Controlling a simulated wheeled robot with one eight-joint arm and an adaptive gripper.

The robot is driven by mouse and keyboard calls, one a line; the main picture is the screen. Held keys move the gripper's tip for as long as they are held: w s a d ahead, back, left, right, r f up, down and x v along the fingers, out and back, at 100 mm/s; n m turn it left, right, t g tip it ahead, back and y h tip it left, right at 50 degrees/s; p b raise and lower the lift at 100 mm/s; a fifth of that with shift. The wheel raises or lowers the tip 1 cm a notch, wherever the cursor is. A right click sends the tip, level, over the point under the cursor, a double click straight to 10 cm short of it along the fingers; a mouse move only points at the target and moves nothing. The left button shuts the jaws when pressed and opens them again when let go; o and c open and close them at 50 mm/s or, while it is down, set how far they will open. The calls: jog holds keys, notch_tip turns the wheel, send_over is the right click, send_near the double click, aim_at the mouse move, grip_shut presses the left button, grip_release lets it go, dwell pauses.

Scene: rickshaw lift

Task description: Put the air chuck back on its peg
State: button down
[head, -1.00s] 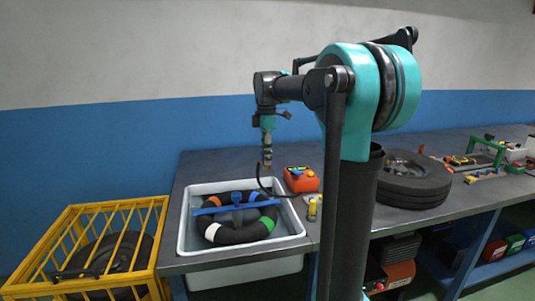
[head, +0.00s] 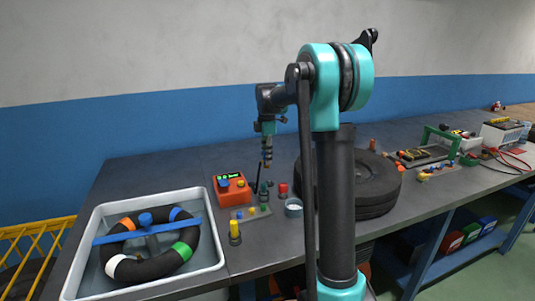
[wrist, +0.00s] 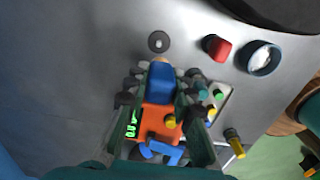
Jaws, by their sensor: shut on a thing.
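My gripper (head: 267,158) is shut on the air chuck, above the bench and pointing down. In the wrist view the chuck (wrist: 160,84) shows a blue body and a tan tip between the fingers. A small round grey disc with a light centre (wrist: 158,42), which looks like the peg seen from above, stands just beyond the chuck's tip and apart from it. In the head view a dark upright post (head: 264,191) stands on the bench below my gripper, probably this peg. A thin dark line, perhaps the hose, hangs beside it.
An orange inflator box (head: 232,190), a tray of coloured caps (head: 240,214), a yellow bottle (head: 235,232), a red cylinder (head: 283,190) and a cup (head: 293,208) crowd the spot. A tyre (head: 370,190) lies right; a white basin (head: 213,232) sits left.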

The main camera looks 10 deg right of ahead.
jog(key=shift+w+d+f, duration=0.3)
jog(key=shift+w+d, duration=0.05)
jog(key=shift+d, duration=0.2)
jog(key=shift+f, duration=2.2)
jog(key=shift+f, duration=1.65)
dwell(1.2)
jog(key=c, duration=1)
grip_release()
jog(key=shift+r, duration=3.5)
